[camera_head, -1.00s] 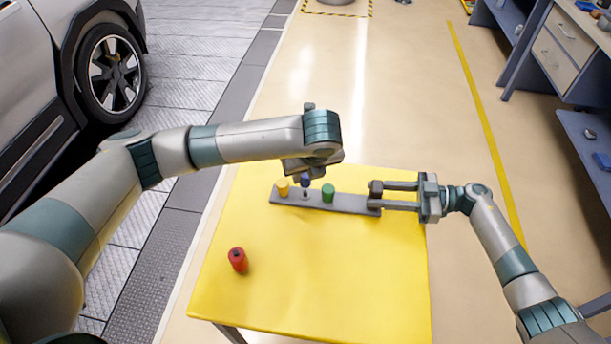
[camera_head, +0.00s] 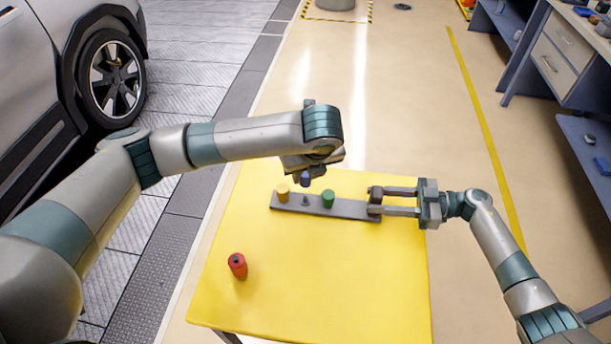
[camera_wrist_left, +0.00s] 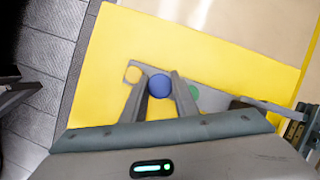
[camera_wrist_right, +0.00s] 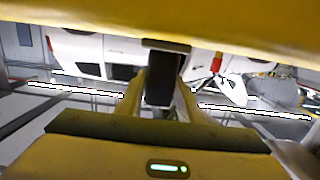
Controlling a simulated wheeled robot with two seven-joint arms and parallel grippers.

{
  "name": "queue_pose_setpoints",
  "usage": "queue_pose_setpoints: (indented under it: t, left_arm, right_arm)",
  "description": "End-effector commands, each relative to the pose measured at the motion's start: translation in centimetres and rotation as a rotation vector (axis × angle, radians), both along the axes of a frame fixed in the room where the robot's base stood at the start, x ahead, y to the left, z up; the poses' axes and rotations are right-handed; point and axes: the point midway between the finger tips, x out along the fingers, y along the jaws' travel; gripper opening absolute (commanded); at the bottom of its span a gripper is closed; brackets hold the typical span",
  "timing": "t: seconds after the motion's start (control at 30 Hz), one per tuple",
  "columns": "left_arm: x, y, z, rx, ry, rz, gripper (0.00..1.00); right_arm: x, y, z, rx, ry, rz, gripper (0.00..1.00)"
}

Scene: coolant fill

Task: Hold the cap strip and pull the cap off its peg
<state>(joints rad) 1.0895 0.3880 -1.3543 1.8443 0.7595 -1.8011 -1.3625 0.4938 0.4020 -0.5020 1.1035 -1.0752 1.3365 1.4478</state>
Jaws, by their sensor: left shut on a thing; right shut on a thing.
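The grey cap strip (camera_head: 346,211) lies on the yellow table, with a yellow cap (camera_head: 282,193) at its left and a green cap (camera_head: 328,198) right of the middle. Between them a bare grey peg (camera_head: 305,201) stands up. My left gripper (camera_head: 305,177) is shut on the blue cap (camera_head: 305,181), held above that peg and apart from it; the blue cap also shows between the fingers in the left wrist view (camera_wrist_left: 159,87). My right gripper (camera_head: 375,200) is shut on the strip's right end, seen as a dark block in the right wrist view (camera_wrist_right: 159,88).
A red cylinder (camera_head: 237,265) with a dark top stands on the yellow table (camera_head: 330,290) at the front left. The table's front and middle are otherwise clear. A car stands far left and a grey workbench (camera_head: 560,60) far right.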

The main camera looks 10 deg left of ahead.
Motion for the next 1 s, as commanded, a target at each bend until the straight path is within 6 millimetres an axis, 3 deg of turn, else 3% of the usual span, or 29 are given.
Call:
queue_pose_setpoints:
  t: [0.4,0.9,0.93,1.0]
  left_arm:
    - [0.0,0.0,1.9,0.001,0.0,0.0,0.12]
    - [0.0,0.0,2.0,0.001,0.0,0.0,0.12]
    - [0.0,0.0,2.0,0.001,0.0,0.0,0.12]
    - [0.0,0.0,2.0,0.001,0.0,0.0,0.12]
  right_arm:
    - [0.0,0.0,0.0,0.0,0.0,0.0,0.16]
    - [0.0,0.0,0.0,0.0,0.0,0.0,0.16]
    - [0.0,0.0,0.0,0.0,0.0,0.0,0.36]
    - [0.0,0.0,0.0,0.0,0.0,0.0,0.53]
